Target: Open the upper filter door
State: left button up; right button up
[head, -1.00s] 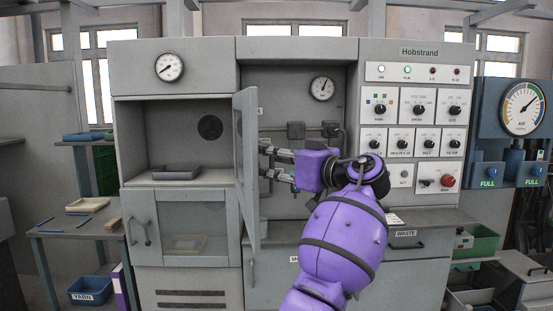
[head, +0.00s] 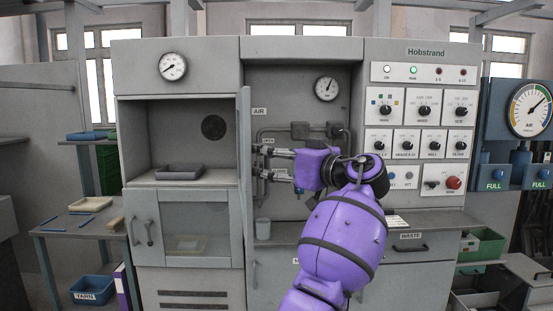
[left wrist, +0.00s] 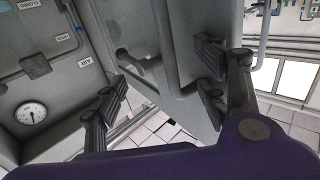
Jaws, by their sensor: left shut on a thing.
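The upper filter door (head: 246,200) stands out from the cabinet front at the right side of the upper filter bay (head: 180,120), seen almost edge-on in the head view. The bay is open to view. My left gripper (head: 266,162) is at the door's right side, shut on its handle. The left wrist view shows the gripper's fingers (left wrist: 165,95) on either side of the grey door and its bar handle (left wrist: 165,45); the exact contact is partly hidden. My right gripper is not in view.
A grey tray (head: 179,172) sits in the bay. The lower filter door (head: 190,228) is closed below. Behind my gripper are pipes, a gauge (head: 326,88) and a grey cup (head: 263,228) on a ledge. The control panel (head: 419,120) is to the right.

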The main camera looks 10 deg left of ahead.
pick_arm(q)
jog(key=shift+r, duration=0.1)
jog(key=shift+c, duration=0.9)
jog(key=shift+d, duration=0.1)
jog(key=shift+c, duration=0.2)
jog(key=shift+s+d, duration=0.15)
jog(key=shift+d, duration=0.1)
jog(key=shift+c, duration=0.5)
jog(key=v, duration=1.1)
jog(key=shift+s+d, duration=0.2)
jog(key=shift+s, duration=0.15)
jog(key=shift+c, duration=0.5)
